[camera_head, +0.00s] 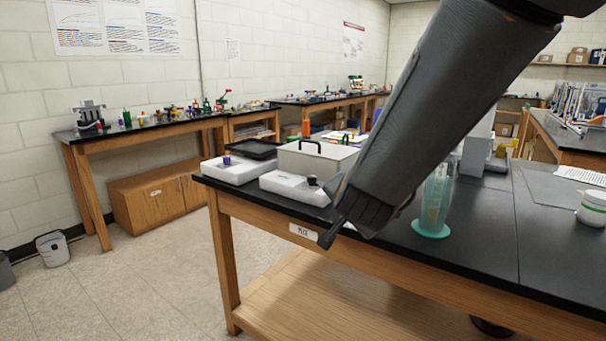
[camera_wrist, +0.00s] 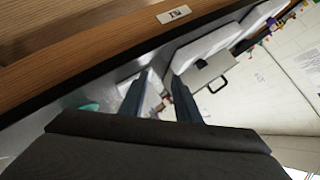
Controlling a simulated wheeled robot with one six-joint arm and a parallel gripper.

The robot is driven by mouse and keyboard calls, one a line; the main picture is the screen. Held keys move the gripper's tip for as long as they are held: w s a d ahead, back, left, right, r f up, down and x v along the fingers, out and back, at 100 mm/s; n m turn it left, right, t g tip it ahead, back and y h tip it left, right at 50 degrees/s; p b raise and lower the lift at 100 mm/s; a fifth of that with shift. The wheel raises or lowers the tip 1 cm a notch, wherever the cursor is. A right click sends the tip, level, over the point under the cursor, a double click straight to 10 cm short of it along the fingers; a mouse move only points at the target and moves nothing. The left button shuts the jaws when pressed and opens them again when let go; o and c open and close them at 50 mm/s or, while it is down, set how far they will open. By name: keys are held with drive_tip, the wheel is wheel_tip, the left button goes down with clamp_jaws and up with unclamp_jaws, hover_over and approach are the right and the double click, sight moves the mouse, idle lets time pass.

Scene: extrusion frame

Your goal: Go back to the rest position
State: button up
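My gripper (camera_head: 345,226) hangs at the end of my dark arm over the front edge of the black-topped bench (camera_head: 480,262), tilted down and to the left. In the wrist view, its two fingers (camera_wrist: 162,78) stand apart with nothing held between them. In the head view, the arm hides part of the bench top behind it. A clear cylinder with a green base (camera_head: 435,205) stands on the bench just right of the gripper.
White devices (camera_head: 296,187) and a grey box with a black handle (camera_head: 318,160) stand on the bench left of the arm. A white jar (camera_head: 592,208) is at the far right. Another bench (camera_head: 150,130) runs along the left wall. The floor (camera_head: 130,290) at left is mostly clear.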

drive_tip(key=s+d+f+n+g, duration=0.3)
drive_tip(key=s+g, duration=0.1)
drive_tip(key=s, duration=0.4)
drive_tip(key=s+d+f+n+g+p, duration=0.1)
drive_tip(key=s+f+n+g, duration=0.3)
drive_tip(key=s, duration=0.5)
drive_tip(key=s+d+f+n+g+p, duration=0.1)
drive_tip(key=s+d+f+n+g, duration=0.2)
drive_tip(key=s, duration=0.5)
drive_tip(key=shift+s+d+f+g+y, duration=0.3)
drive_tip(key=shift+d+g, duration=0.1)
drive_tip(key=shift+d, duration=0.4)
idle(4.7)
